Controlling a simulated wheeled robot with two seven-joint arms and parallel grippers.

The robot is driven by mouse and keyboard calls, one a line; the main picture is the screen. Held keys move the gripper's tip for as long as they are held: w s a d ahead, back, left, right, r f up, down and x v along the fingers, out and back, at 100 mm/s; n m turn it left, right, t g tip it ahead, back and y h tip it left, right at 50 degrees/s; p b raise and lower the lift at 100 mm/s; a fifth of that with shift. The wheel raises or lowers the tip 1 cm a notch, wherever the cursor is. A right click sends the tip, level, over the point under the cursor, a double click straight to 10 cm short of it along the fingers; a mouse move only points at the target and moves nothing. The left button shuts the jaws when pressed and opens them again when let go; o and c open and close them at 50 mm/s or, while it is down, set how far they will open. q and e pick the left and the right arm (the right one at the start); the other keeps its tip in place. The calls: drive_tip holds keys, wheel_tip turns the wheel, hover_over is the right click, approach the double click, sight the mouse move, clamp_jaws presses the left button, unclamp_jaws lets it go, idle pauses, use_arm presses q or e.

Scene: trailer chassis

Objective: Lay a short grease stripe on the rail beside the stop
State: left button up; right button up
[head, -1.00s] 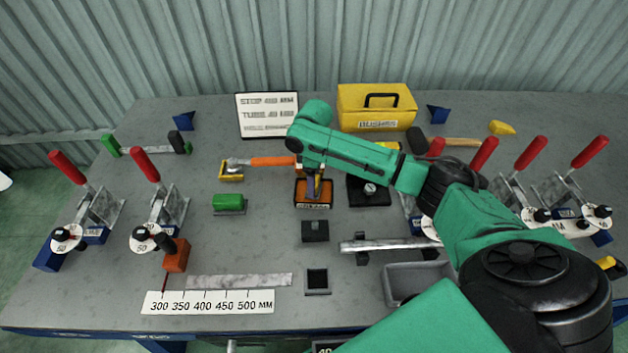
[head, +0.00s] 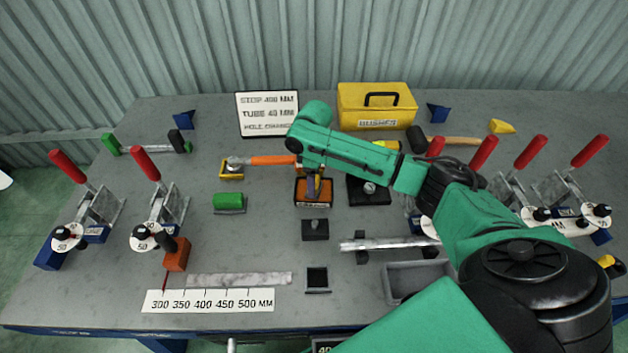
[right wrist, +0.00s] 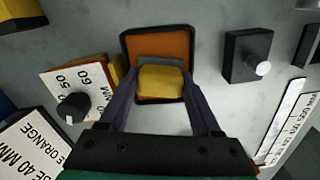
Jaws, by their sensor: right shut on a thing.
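My right gripper (head: 313,188) is over the orange grease pad (head: 302,198) in its black tray. In the right wrist view, its two dark fingers (right wrist: 160,100) are shut on a yellow block-like applicator (right wrist: 160,83), with a grey strip along its far edge. The orange pad (right wrist: 155,45) lies right beyond it; I cannot tell whether they touch. The pale metal rail (head: 240,280) lies at the front left, behind the millimetre scale (head: 208,302). An orange block, seemingly the stop (head: 176,256), stands at the rail's left end. My left gripper is not in view.
A small black block with a knob (head: 315,230) stands in front of the grease tray. A metal tube (head: 388,244) rests on supports to the right, behind a grey bin (head: 405,284). Red-handled clamps (head: 160,205) stand at both sides.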

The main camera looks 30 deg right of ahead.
drive_tip(key=shift+s+f+p, duration=0.1)
drive_tip(key=shift+p, duration=0.2)
idle(1.1)
wheel_tip(320, 180, up, 7)
drive_tip(key=p, duration=0.8)
drive_tip(key=shift+r+p, duration=0.2)
drive_tip(key=shift+p, duration=0.15)
drive_tip(key=shift+f, duration=0.15)
